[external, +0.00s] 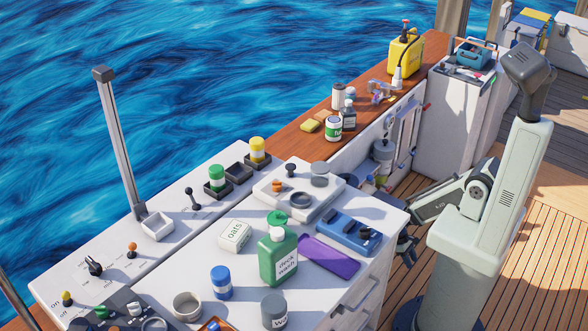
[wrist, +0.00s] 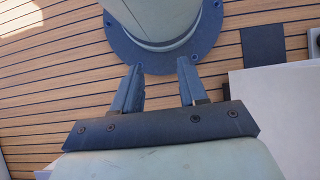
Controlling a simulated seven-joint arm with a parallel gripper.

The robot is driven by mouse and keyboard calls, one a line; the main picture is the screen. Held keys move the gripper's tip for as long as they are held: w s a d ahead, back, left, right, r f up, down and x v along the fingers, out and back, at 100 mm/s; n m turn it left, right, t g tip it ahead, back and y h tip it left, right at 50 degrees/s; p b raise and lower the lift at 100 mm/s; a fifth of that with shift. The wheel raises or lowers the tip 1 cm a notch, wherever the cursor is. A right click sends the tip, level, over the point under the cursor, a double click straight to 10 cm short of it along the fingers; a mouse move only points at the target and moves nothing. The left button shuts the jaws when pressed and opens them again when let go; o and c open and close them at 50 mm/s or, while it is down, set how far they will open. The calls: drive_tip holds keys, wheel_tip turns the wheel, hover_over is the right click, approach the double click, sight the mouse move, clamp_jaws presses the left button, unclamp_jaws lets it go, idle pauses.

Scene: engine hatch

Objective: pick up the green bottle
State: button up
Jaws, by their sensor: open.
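The wooden deck (wrist: 55,85) lies beyond the hatch.

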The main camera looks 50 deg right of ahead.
drive_tip(key=shift+o, duration=0.4)
drive_tip(key=o, duration=1)
